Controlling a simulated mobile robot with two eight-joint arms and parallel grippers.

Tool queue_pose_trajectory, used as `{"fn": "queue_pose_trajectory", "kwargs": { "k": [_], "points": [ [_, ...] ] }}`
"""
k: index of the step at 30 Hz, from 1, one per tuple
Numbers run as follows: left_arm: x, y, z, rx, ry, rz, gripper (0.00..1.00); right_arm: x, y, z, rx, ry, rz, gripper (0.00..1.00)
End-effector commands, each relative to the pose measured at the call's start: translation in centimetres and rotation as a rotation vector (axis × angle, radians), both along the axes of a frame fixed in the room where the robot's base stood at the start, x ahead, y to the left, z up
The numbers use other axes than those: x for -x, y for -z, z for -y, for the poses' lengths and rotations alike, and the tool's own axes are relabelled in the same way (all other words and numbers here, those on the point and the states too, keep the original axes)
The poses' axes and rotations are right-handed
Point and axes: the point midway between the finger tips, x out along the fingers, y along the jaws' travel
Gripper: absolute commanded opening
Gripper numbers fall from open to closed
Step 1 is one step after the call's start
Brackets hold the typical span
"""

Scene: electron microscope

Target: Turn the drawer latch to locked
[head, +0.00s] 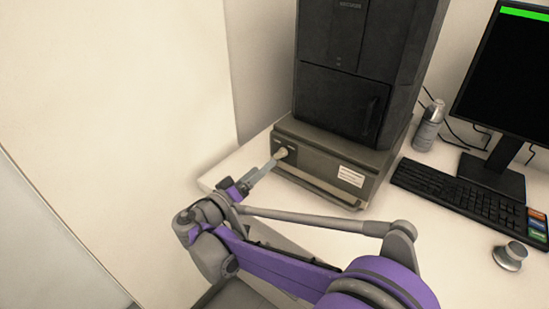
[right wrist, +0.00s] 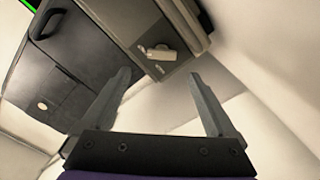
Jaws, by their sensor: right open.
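The drawer latch (head: 281,153) is a small pale lever on a dark plate, at the left end of the front of the grey drawer unit (head: 318,172). In the right wrist view the latch (right wrist: 162,54) shows beyond the fingertips, roughly between them, its lever lying nearly crosswise in the picture. My right gripper (head: 268,170) is open and empty, with its fingers pointing at the latch from just in front. In the right wrist view a gap shows between the fingers (right wrist: 161,74). I cannot tell whether a finger touches the latch. My left gripper is not in view.
The tall black microscope cabinet (head: 345,75) stands on the drawer unit. A bottle (head: 429,125), a keyboard (head: 455,200), a monitor (head: 510,75) and a round knob (head: 510,254) are on the white table to the right. A pale wall (head: 110,110) is at left.

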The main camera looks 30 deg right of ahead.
Motion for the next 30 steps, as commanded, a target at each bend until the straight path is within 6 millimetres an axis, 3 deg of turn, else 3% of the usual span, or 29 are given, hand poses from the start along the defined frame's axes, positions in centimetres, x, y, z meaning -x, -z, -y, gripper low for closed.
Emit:
{"fn": "queue_pose_trajectory", "kwargs": {
  "k": [3, 10, 15, 23, 26, 30],
  "points": [
    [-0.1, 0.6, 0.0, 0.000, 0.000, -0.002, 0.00, -0.9, 0.2, 2.4, 0.001, 0.004, -0.002, 0.93],
    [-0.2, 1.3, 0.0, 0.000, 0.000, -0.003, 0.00, -2.3, 0.2, 5.7, -0.001, 0.003, -0.002, 0.93],
    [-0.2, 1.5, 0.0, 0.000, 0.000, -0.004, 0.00, -2.8, 0.1, 6.8, -0.001, 0.001, -0.003, 0.93],
    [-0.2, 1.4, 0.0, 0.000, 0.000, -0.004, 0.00, -2.8, 0.0, 6.9, -0.002, -0.001, -0.002, 0.93],
    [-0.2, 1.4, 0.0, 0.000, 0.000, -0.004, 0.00, -2.8, 0.1, 6.9, -0.001, -0.001, -0.003, 0.80],
    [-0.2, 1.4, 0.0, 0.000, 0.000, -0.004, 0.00, -2.8, 0.1, 6.9, -0.002, 0.000, -0.003, 0.55]
  ]
}}
